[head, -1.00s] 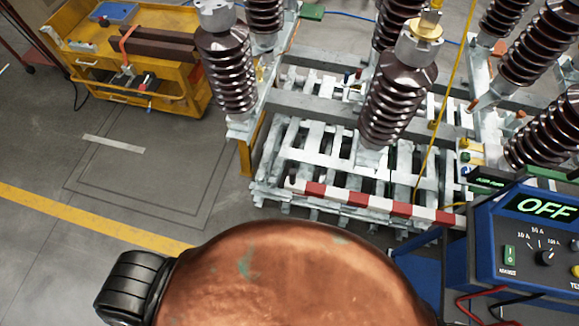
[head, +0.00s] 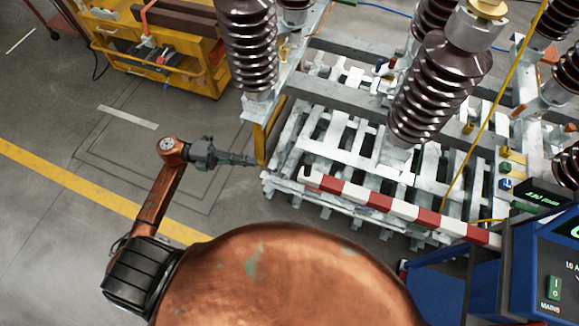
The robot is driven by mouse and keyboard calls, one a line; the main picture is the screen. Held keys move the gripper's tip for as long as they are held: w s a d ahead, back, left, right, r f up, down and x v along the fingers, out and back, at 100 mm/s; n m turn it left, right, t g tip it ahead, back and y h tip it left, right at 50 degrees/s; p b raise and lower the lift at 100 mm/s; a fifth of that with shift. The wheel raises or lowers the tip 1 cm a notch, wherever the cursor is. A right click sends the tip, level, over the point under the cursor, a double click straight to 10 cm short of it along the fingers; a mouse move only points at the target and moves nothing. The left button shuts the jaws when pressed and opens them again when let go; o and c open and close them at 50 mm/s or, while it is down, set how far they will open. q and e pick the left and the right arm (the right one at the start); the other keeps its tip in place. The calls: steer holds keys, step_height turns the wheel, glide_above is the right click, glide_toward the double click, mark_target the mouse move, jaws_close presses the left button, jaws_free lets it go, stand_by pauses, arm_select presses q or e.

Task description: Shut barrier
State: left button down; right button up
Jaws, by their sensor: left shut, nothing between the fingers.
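The barrier is a red-and-white striped bar (head: 400,207) in front of the isolator frame. It runs from a white end with a dark tip at the left to the blue cabinet at the right. My left gripper (head: 254,163) is shut and empty. It points right, just left of the isolator frame's front left corner and short of the bar's left end, apart from the bar in the picture. My right gripper is not in view.
The isolator frame (head: 345,150) carries several brown ribbed insulators (head: 437,90). A blue test unit (head: 545,262) stands at the right. A yellow cart (head: 190,60) stands at the back left. The grey floor at left is clear.

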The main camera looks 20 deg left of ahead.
arm_select(q)
steer(key=w+d+p, duration=0.1)
steer(key=w+d, duration=0.1)
steer(key=d, duration=1.2)
steer(key=shift+s+r, duration=0.1)
